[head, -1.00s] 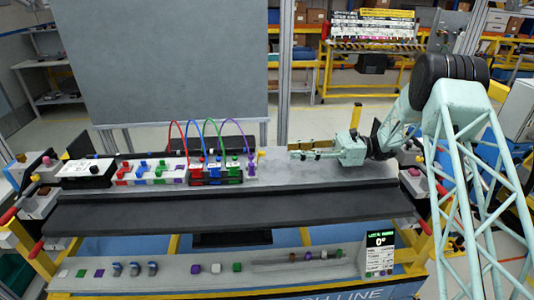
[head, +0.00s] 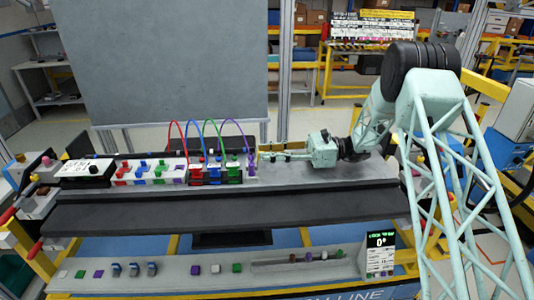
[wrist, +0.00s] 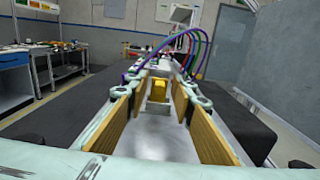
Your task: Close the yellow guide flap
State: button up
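The yellow guide flap (wrist: 158,90) shows in the wrist view as a small yellow block ahead, framed between my two fingers near their far ends. My gripper (wrist: 162,78) is open, with tan pads facing each other and a clear gap on both sides of the flap. In the head view, my gripper (head: 266,155) reaches left, low over the grey bench top, with its fingertips close to the right end of the connector row. The flap is hard to separate from the fingers there, and its angle cannot be told.
Red, blue, green and purple cables (wrist: 198,48) arch up just beyond the fingertips. A row of coloured connectors (head: 150,172) lines the bench to the left. A small screen (head: 381,240) stands at front right and reads 0°. The bench between is clear.

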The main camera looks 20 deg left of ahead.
jog(key=shift+c, duration=0.5)
grip_shut()
